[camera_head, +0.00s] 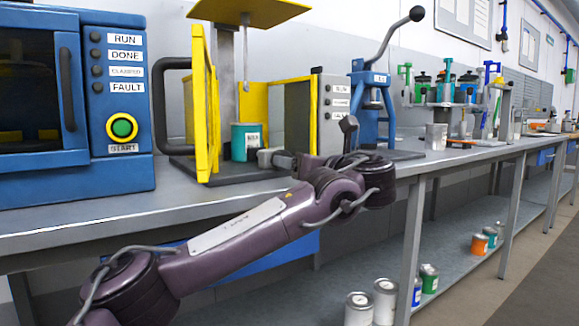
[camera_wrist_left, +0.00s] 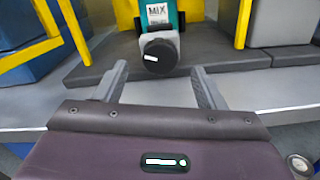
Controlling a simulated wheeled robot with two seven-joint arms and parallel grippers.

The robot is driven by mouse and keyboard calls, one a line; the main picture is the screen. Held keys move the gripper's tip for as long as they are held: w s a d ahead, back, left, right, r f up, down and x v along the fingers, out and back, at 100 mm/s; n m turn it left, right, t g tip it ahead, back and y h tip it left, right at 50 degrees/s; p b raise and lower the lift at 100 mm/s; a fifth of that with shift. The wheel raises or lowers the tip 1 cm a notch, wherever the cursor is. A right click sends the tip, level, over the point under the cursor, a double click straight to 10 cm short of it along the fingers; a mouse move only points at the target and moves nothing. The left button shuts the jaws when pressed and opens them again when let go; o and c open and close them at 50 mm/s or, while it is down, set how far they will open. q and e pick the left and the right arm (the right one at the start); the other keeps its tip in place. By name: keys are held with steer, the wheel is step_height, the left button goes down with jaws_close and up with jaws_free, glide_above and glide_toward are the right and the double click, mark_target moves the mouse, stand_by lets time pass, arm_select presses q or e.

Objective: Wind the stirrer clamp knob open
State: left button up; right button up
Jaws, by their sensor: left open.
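The clamp knob (camera_wrist_left: 158,55) is a black round knob with a short white mark, at the top middle of the left wrist view. It sits on the front of a light grey block below a teal can labelled MIX (camera_wrist_left: 158,14). My left gripper (camera_wrist_left: 159,70) is open, its grey fingers apart on either side of the knob, with visible gaps. It is not gripping it. In the head view the teal can (camera_head: 246,141) stands inside the yellow-framed stirrer (camera_head: 203,105). I cannot make out the knob in the head view. My right gripper is not in view.
The yellow guard door stands open left of the can. A grey control box (camera_head: 331,112) stands right of it. A blue lever press (camera_head: 372,100) is farther right and a blue cabinet (camera_head: 121,110) is left.

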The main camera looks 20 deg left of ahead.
arm_select(q)
steer(key=shift+b+x, duration=0.3)
steer(key=shift+x, duration=1.55)
steer(key=c, duration=1)
